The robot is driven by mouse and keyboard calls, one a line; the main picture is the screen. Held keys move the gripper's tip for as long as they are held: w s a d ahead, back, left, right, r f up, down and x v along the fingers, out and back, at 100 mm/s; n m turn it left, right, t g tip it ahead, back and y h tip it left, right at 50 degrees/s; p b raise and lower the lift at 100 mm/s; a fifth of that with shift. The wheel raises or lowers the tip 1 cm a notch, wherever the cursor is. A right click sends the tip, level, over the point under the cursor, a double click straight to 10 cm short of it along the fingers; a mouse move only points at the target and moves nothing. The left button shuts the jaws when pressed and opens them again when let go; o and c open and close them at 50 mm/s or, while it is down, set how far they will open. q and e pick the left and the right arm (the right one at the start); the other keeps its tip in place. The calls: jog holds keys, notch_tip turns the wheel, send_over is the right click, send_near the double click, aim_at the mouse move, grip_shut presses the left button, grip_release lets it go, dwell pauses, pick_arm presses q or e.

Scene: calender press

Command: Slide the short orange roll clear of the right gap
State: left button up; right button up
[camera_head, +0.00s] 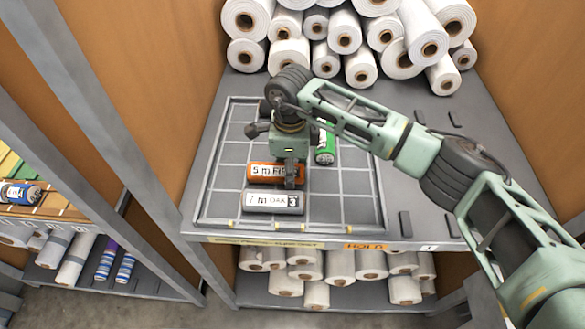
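The short orange roll (262,173) lies crosswise on the gridded board (345,208), with a white label reading "5 m FIR". My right gripper (291,180) points down over the roll's right end. Its fingers overlap that end and hide part of it; I cannot tell whether they are closed on it. A grey roll (268,202) marked "7 m OAK" lies just in front, parallel to the orange one. A green roll (325,148) lies lengthwise behind and to the right, partly hidden by my arm. My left gripper is not in view.
White rolls (343,31) are stacked at the back. A raised rim edges the board, and dark blocks (405,224) stand to its right. The board's right front is bare. Wooden side walls (520,80) and a left shelf with a blue roll (20,194) flank the bay.

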jog(key=o, duration=0.5)
jog(key=shift+c, duration=0.2)
